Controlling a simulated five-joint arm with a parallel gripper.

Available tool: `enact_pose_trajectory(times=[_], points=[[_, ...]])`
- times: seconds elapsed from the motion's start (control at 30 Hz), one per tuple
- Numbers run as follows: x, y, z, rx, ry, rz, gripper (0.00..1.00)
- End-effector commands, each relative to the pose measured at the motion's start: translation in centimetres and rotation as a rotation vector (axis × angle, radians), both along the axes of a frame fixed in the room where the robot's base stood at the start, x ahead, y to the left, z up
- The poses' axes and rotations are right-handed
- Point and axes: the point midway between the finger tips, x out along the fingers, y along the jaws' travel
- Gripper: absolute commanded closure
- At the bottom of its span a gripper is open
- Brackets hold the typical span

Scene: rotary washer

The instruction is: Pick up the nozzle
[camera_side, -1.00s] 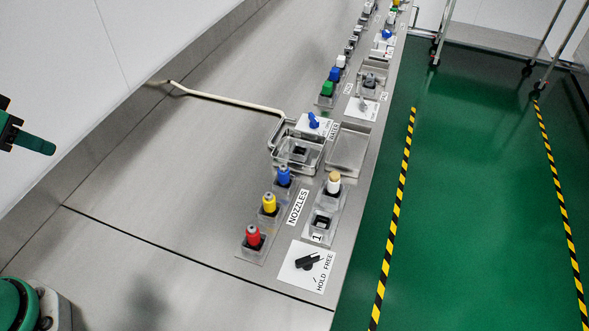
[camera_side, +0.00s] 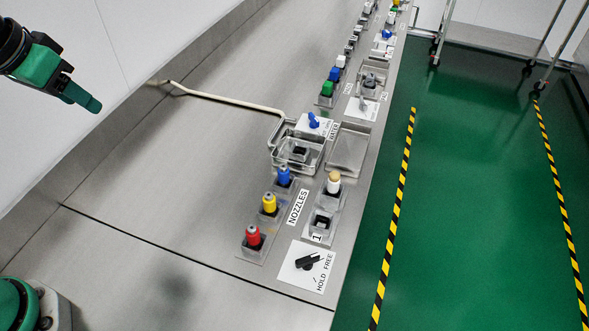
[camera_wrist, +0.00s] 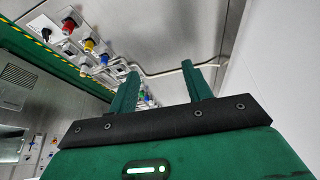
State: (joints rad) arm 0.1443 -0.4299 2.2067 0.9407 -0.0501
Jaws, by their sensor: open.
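Three nozzles stand upright in a row of holders on the steel bench: a red nozzle (camera_side: 253,237), a yellow nozzle (camera_side: 269,204) and a blue nozzle (camera_side: 284,176). The wrist view shows the red nozzle (camera_wrist: 69,24), the yellow nozzle (camera_wrist: 89,44) and the blue nozzle (camera_wrist: 104,59) at its upper left. My gripper (camera_side: 92,103) is at the upper left of the side view, well above and left of the nozzles. In the wrist view my gripper (camera_wrist: 161,66) has its two green fingers apart with nothing between them.
A black HOLD/FREE knob (camera_side: 307,262) is in front. A metal basin (camera_side: 298,152) and a pale hose (camera_side: 225,99) lie beyond. The bench's left part is clear.

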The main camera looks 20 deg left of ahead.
Motion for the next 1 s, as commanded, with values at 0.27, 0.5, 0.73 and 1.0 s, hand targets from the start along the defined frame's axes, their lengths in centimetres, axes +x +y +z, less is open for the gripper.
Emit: enact_pose_trajectory(times=[0.27, 0.5, 0.73, 1.0], points=[[5.6, -4.5, 0.6, -0.004, 0.051, -0.070, 0.51], [9.9, -9.3, 0.0, -0.002, 0.092, -0.125, 0.51], [13.4, -14.5, -1.6, 0.004, 0.132, -0.178, 0.51], [16.5, -21.2, -4.9, 0.015, 0.175, -0.239, 0.51]])
